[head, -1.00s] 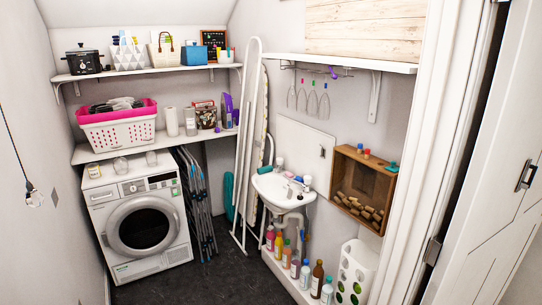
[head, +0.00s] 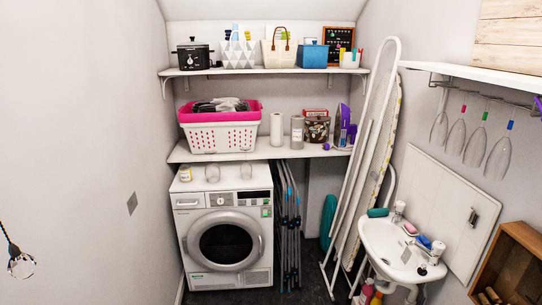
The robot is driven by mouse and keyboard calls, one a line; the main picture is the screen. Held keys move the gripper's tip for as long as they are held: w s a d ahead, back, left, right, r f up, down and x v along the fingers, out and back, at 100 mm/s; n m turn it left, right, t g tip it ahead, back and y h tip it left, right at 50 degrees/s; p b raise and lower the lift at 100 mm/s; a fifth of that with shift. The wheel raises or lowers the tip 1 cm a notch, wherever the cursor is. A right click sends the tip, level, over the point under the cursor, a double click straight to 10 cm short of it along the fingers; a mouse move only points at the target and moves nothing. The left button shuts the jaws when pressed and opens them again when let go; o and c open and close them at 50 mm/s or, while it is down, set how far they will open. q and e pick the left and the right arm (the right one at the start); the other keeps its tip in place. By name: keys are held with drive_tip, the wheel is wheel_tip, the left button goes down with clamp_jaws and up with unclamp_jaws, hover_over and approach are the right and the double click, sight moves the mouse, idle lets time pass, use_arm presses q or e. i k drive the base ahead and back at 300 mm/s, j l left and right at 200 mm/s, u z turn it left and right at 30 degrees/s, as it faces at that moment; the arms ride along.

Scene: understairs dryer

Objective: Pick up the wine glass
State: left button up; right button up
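Several clear stemmed glasses hang upside down from a rack under the right-hand shelf, with small coloured pieces at their tops. One with a red top (head: 456,136), one with a green top (head: 476,146) and one with a blue top (head: 499,157) hang in a row; another (head: 439,130) hangs at the left end. Neither of my grippers is in view.
The machine (head: 225,285) stands at the back below two shelves. An ironing board (head: 372,175) leans beside folded racks (head: 287,225). The sink (head: 385,245) and wooden crate (head: 508,238) are on the right. A bulb (head: 21,266) hangs at the left.

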sight(246, 169)
drive_tip(key=i+u, duration=0.25)
drive_tip(key=i, duration=0.2)
drive_tip(key=i+l+u, duration=0.2)
drive_tip(key=i, duration=0.3)
drive_tip(key=i+l+u, duration=0.1)
drive_tip(key=i+u, duration=0.15)
drive_tip(key=i, duration=0.2)
drive_tip(key=i+l+u, duration=0.35)
drive_tip(key=l, duration=0.25)
drive_tip(key=i+l+u, duration=0.15)
drive_tip(key=l, duration=0.25)
drive_tip(key=i+j, duration=0.05)
drive_tip(key=i, duration=0.05)
